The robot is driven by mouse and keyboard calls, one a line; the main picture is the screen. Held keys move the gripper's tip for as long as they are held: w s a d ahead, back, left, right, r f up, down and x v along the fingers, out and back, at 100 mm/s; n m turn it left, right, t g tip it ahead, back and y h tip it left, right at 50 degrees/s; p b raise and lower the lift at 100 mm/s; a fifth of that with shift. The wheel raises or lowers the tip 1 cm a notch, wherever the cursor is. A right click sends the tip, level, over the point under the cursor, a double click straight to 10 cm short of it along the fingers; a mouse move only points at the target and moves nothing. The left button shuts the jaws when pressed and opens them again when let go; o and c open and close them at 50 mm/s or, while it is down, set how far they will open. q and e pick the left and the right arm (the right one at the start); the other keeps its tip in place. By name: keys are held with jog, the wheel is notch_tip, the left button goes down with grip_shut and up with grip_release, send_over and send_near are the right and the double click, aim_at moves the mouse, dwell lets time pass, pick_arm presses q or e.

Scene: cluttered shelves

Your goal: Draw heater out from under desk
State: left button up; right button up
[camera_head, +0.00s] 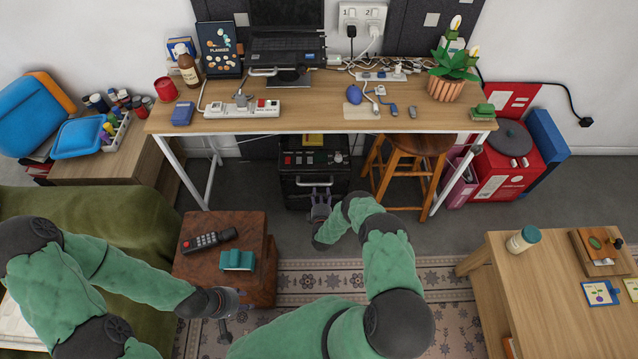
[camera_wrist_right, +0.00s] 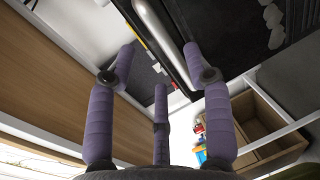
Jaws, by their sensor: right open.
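The heater (camera_head: 300,160) is a black box with red switches and a dial on its top front. It stands on the floor under the desk (camera_head: 330,112), below the laptop. A silver handle (camera_head: 315,183) crosses its front. My right gripper (camera_head: 320,200) is just in front of the heater, close to the handle and partly hidden by my forearm. In the right wrist view its purple fingers (camera_wrist_right: 158,60) are spread, with the handle (camera_wrist_right: 165,38) just beyond the fingertips. My left gripper (camera_head: 226,318) hangs low by the brown side table; its finger opening is unclear.
A wooden stool (camera_head: 412,148) stands right of the heater. The brown side table (camera_head: 195,262) with a remote and a teal item is at front left. Desk legs (camera_head: 182,173) flank the space. Patterned rug (camera_head: 335,280) and floor before the heater are free of objects.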

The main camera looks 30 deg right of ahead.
aim_at(321, 184)
jog(key=b+x, duration=0.2)
jog(key=x, duration=0.3)
jog(key=shift+w+d+f, duration=0.15)
jog(key=shift+w+f, duration=0.05)
jog(key=shift+w, duration=0.15)
jog(key=shift+w+d+b, duration=0.35)
jog(key=shift+w+b, duration=0.1)
jog(key=shift+w, duration=0.2)
grip_shut()
